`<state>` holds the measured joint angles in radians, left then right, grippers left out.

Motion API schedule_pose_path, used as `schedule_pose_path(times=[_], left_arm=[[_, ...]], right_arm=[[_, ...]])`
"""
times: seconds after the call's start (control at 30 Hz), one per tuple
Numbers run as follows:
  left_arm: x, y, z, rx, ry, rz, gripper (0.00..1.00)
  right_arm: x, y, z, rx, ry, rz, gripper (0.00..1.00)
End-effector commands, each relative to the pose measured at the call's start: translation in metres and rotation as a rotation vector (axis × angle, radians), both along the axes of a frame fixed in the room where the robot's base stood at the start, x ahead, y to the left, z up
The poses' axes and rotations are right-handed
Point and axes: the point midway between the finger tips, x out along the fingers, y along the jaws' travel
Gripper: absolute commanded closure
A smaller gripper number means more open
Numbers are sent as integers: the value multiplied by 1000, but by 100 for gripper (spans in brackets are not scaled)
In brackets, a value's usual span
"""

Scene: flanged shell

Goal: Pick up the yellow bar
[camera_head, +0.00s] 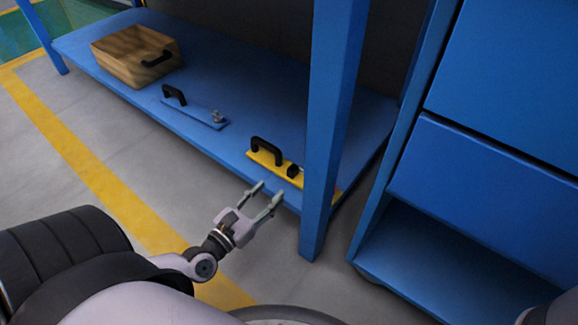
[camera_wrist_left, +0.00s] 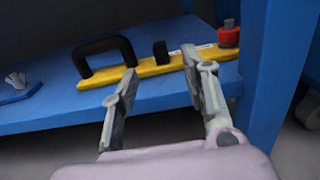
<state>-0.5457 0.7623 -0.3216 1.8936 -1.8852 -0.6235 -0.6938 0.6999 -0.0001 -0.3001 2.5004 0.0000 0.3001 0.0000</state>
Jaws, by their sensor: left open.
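The yellow bar (camera_head: 284,176) lies flat on the blue lower shelf, near its front edge, with its right part behind the blue post. It carries a black arched handle (camera_head: 266,148) and a black knob (camera_head: 293,171). In the left wrist view the bar (camera_wrist_left: 146,69) also shows a red knob (camera_wrist_left: 229,36) at its right end. My left gripper (camera_head: 270,190) is open and empty, just in front of the shelf edge, apart from the bar. In the left wrist view its fingers (camera_wrist_left: 160,62) point toward the bar. My right gripper is not in view.
The blue post (camera_head: 331,120) stands close to the right of my left gripper. A blue bar with a black handle (camera_head: 195,113) and a wooden box (camera_head: 125,62) sit further left on the shelf (camera_head: 225,92). A blue cabinet (camera_head: 480,160) stands at right. Shelf between the bars is clear.

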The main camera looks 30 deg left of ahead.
Motion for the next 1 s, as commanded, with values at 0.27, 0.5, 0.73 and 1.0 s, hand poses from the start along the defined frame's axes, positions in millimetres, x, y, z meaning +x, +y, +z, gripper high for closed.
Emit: schedule_pose_path(times=[0.27,0.5,0.73,1.0], left_arm=[[56,-4,1,0,-3,1,58],[72,-6,1,0,0,0,58],[106,-7,2,0,-2,1,58],[121,-9,1,1,1,-1,58]], right_arm=[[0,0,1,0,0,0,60],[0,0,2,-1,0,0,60],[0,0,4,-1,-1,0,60],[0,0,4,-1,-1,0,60]])
